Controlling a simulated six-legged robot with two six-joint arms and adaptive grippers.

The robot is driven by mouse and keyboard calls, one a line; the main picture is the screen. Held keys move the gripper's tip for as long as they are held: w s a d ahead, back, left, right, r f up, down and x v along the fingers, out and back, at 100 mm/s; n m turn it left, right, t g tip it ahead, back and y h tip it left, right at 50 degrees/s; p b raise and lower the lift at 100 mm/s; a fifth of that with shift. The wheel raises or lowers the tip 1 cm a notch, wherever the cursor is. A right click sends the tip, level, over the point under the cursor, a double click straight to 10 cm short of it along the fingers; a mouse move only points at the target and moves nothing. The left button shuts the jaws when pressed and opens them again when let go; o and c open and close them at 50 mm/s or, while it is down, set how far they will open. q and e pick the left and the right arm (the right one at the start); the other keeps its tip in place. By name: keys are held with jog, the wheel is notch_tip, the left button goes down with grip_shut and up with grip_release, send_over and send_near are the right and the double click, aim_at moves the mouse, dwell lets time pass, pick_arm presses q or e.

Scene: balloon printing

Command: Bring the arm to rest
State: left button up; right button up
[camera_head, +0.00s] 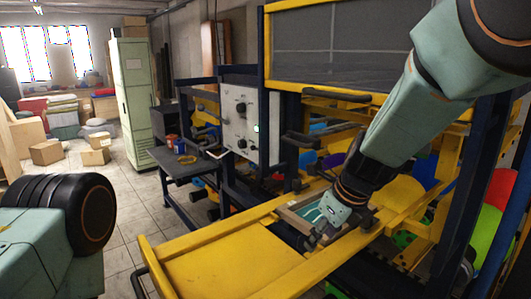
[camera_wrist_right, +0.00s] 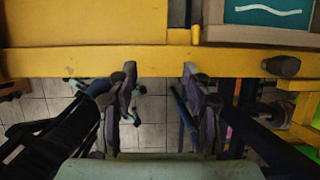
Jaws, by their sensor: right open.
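My right arm (camera_head: 400,120) reaches in from the upper right of the head view and slants down to the printing machine. My right gripper (camera_head: 320,235) is at the machine's yellow front rail (camera_head: 325,262), beside the wooden-framed teal screen (camera_head: 312,212). In the right wrist view the gripper (camera_wrist_right: 160,82) has its two dark fingers apart, with only the yellow rail and floor tiles showing between them. The teal screen with a white stroke (camera_wrist_right: 265,14) is at the top right there. Part of my left arm (camera_head: 40,240) shows at the lower left; its gripper is out of view.
The yellow tray (camera_head: 225,265) juts out in front of the machine. A white control panel (camera_head: 240,118) and a dark side table (camera_head: 185,160) stand to its left. A pale green cabinet (camera_head: 130,100) and cardboard boxes (camera_head: 47,152) are farther back. Tiled floor is open between.

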jog(key=shift+s+f, duration=0.2)
jog(key=shift+s, duration=0.3)
jog(key=s+d+f+n+g+h, duration=0.1)
jog(key=s+d+f+n+h, duration=0.1)
jog(key=s+d+f+n, duration=0.6)
jog(key=s+d+f+n+g+h, duration=0.1)
jog(key=s+f+n, duration=0.4)
jog(key=f, duration=0.8)
jog(key=s+f+n+g, duration=0.1)
jog(key=s+f+n, duration=0.2)
jog(key=s+n, duration=0.35)
jog(key=s+d+f+n, duration=0.1)
jog(key=s+f+n, duration=0.25)
jog(key=s, duration=0.65)
jog(key=s+f+n+g, duration=0.1)
jog(key=s+f+n, duration=0.1)
jog(key=s+n, duration=0.5)
pick_arm(q)
notch_tip(320, 180, down, 21)
jog(key=b, duration=2)
jog(key=shift+s+r, duration=0.15)
jog(key=shift+s, duration=0.2)
pick_arm(e)
notch_tip(320, 180, down, 20)
jog(key=s+m, duration=0.1)
jog(key=m, duration=0.1)
jog(key=shift+d+y, duration=0.2)
jog(key=shift+y, duration=0.1)
pick_arm(q)
jog(key=shift+w+r, duration=0.1)
